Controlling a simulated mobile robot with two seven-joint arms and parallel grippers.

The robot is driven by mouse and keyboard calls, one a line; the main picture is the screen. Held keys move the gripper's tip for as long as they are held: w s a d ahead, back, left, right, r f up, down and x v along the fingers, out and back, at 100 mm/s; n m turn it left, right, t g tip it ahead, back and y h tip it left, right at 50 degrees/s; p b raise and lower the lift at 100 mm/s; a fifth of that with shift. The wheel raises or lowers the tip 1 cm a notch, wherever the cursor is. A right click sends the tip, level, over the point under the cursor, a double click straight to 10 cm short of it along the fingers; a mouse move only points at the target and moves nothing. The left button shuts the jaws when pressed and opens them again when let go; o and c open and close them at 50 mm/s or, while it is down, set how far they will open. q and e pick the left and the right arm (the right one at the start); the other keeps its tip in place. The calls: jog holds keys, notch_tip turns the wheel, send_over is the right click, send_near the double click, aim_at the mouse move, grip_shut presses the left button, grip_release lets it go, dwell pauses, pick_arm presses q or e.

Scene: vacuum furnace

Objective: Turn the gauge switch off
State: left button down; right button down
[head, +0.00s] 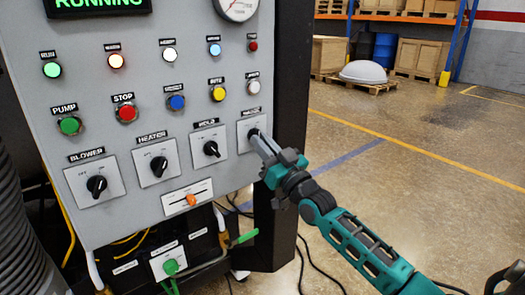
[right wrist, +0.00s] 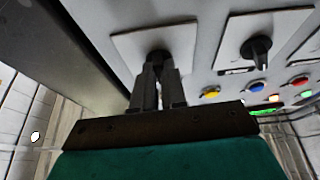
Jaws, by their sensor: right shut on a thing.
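The gauge switch is a black knob (head: 253,134) on a light square plate (head: 245,143), at the right end of the row of rotary switches. My right gripper (head: 262,143) reaches it from the lower right and is shut on the knob. In the right wrist view the two fingers (right wrist: 158,84) sit on either side of the knob (right wrist: 157,55), with its plate (right wrist: 125,42) behind. The fingers hide most of the knob, so I cannot tell its pointer's direction. My left gripper is not in view.
Beside it are the hold switch (head: 211,148), heater switch (head: 159,166) and blower switch (head: 97,186). A slider with an orange handle (head: 191,199) lies below. Coloured buttons, lamps and a dial (head: 237,8) are above. The floor to the right is open, with cables near the cabinet.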

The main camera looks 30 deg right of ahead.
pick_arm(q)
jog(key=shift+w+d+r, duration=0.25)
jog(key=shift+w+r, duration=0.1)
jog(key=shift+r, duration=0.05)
pick_arm(e)
jog(key=n+y, duration=0.1)
jog(key=n, duration=0.1)
jog(key=n+y, duration=0.1)
jog(key=n, duration=0.2)
jog(key=n+g+y, duration=0.1)
jog(key=n+y, duration=0.1)
jog(key=n, duration=0.1)
jog(key=shift+d+r, duration=0.3)
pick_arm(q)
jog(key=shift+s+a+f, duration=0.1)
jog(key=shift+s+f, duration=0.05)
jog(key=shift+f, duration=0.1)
pick_arm(e)
jog(key=shift+n, duration=0.3)
jog(key=c, duration=1.2)
grip_release()
jog(key=shift+w+a+f+g, duration=0.1)
jog(key=shift+f+g, duration=0.05)
jog(key=shift+g, duration=0.15)
